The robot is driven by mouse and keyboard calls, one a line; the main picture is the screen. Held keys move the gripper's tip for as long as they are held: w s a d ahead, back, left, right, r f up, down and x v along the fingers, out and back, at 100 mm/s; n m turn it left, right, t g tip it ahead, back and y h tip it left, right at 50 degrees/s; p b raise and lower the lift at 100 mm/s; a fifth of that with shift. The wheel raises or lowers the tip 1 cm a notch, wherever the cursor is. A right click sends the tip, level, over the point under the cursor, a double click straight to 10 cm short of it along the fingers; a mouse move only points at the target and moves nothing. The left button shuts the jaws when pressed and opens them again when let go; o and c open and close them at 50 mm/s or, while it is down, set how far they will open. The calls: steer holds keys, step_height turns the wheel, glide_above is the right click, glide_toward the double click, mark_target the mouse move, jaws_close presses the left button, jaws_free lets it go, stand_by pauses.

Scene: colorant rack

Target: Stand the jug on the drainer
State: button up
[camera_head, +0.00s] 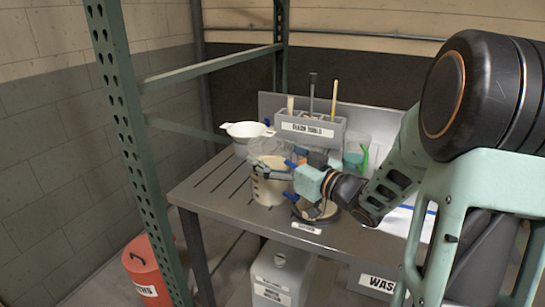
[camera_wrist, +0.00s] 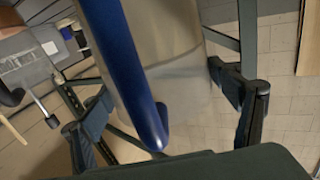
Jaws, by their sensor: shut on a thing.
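The jug (camera_head: 268,188) is a pale, translucent vessel with dark markings and a blue handle. It is upright at the right end of the slotted drainer (camera_head: 205,190), on the left of the grey bench. I cannot tell whether its base touches the surface. My gripper (camera_head: 284,175) reaches in from the right and is shut on the jug at its handle side. In the wrist view the blue handle (camera_wrist: 130,75) runs between my fingers, with the clear jug wall (camera_wrist: 180,70) beyond. My gripper partly hides the handle in the head view.
A grey tool rack (camera_head: 312,131) holds upright tools behind the jug. A clear beaker with green contents (camera_head: 356,150) stands right of it. A dark round item (camera_head: 318,211) sits at the front. Green rack posts (camera_head: 135,150) flank the left.

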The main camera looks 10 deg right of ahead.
steer(key=shift+r, duration=0.1)
steer(key=o, duration=2.1)
steer(key=p+v, duration=0.1)
steer(key=v, duration=1.1)
